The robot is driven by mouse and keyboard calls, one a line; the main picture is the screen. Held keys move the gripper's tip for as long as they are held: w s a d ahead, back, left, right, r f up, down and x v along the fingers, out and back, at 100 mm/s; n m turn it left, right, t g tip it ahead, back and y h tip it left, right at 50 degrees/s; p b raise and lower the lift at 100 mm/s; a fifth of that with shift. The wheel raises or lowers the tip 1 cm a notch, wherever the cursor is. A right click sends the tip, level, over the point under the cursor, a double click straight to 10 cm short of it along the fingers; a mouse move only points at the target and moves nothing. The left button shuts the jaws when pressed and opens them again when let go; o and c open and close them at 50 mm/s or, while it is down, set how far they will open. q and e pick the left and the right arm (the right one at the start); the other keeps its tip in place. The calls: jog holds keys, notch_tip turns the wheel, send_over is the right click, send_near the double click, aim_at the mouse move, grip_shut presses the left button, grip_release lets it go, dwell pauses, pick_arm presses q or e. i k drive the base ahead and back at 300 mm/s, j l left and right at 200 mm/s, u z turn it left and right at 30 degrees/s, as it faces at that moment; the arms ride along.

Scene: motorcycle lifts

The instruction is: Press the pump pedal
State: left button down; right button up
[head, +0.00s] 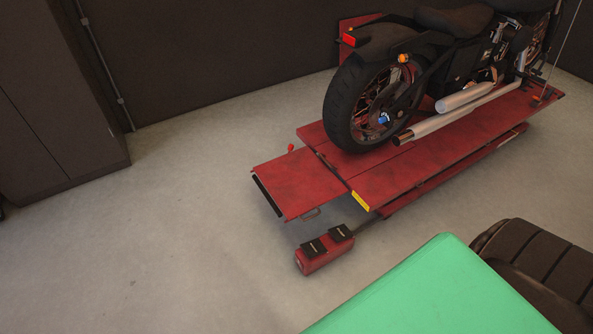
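The pump unit (324,257) is a small red box on the floor in front of the lift. It carries two black pedals side by side on top, a left one (314,247) and a right one (340,234). A dark bar or hose runs from it towards the red motorcycle lift (440,165). The lift platform is low, and a black motorcycle (430,75) stands upright on it. Neither of my grippers shows in the head view, and nothing touches the pedals.
A green surface (430,295) fills the bottom right, with a dark ribbed object (540,262) beside it. A dark cabinet (60,110) stands at the left by the wall. The concrete floor (190,240) left of the pump is clear. The lift's ramp (292,183) ends near the pump.

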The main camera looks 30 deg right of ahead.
aim_at(341, 232)
jog(key=z, duration=1.05)
